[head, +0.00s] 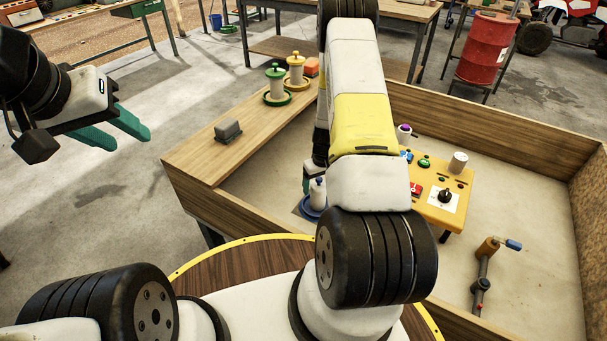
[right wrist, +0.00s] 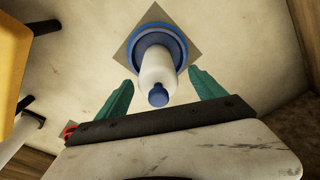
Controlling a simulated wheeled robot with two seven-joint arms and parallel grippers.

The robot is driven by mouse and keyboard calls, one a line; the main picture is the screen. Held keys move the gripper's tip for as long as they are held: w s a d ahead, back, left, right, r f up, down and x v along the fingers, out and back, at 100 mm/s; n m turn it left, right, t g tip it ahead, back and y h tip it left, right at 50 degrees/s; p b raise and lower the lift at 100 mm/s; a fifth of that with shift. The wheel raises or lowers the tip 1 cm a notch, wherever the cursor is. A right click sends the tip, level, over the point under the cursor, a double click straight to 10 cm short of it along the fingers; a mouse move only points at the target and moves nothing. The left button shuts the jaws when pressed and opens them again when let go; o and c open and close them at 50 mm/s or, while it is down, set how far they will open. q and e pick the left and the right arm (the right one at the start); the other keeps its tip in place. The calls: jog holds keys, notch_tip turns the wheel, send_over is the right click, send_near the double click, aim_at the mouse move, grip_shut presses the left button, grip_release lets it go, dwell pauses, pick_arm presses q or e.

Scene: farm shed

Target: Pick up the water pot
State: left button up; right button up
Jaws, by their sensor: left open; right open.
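A white pot with a blue cap and blue dish-like base (head: 317,193) stands in the wooden-walled box, partly hidden by my right arm. In the right wrist view the white pot (right wrist: 156,70) stands over a grey square plate (right wrist: 137,38). My right gripper (right wrist: 161,76) is open, its teal fingers on either side of the pot, with gaps visible. In the head view it is mostly hidden behind my arm. My left gripper (head: 132,140) is open and empty at the left, above the floor. Similar pots with green (head: 275,84) and yellow (head: 296,68) parts stand on the wooden ledge.
A grey block (head: 228,130) and an orange block (head: 312,67) lie on the ledge (head: 195,155). A yellow control panel (head: 449,214) with buttons and a knob stands right of my right arm.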

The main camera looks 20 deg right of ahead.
aim_at(314, 204)
jog(key=f, duration=0.2)
jog(key=w+f, duration=0.1)
jog(key=f, duration=0.1)
jog(key=shift+d+f, duration=0.1)
jog(key=shift+f, duration=0.2)
grip_shut()
